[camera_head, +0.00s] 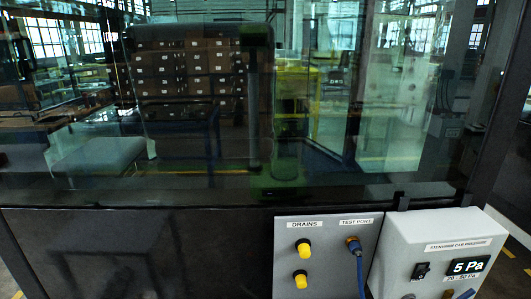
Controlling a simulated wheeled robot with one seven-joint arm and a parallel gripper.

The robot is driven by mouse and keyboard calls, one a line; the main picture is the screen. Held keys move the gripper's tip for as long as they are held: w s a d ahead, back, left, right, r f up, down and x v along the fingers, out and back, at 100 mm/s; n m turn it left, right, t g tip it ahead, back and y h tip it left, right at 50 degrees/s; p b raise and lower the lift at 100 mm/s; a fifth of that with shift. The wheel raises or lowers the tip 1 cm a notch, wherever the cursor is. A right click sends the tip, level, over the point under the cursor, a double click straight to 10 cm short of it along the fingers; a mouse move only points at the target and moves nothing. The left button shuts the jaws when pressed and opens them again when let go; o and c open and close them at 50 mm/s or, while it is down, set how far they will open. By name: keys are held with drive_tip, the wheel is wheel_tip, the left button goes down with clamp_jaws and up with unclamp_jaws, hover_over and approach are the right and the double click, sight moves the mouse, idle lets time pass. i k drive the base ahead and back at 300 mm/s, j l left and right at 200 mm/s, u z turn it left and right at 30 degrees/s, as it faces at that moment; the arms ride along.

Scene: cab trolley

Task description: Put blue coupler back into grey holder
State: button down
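A blue coupler (357,248) sits at the brass fitting under the TEST PORT label on the grey panel. A blue hose (361,278) runs down from it and out of the bottom of the picture. Whether the coupler is fully seated cannot be told at this size. I cannot make out a grey holder in this view. My gripper is not in view.
Two yellow caps (303,247) sit under the DRAINS label, left of the coupler. A light grey cab pressure box (425,245) reading 5 Pa, with a black switch (421,270), stands close on the right. A large glass pane (200,110) rises above a dark lower panel (130,255).

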sight(356, 248)
drive_tip(key=l+z, duration=0.2)
drive_tip(key=l, duration=0.55)
drive_tip(key=i+l+z, duration=0.1)
drive_tip(key=l+z, duration=0.15)
drive_tip(key=l, duration=0.5)
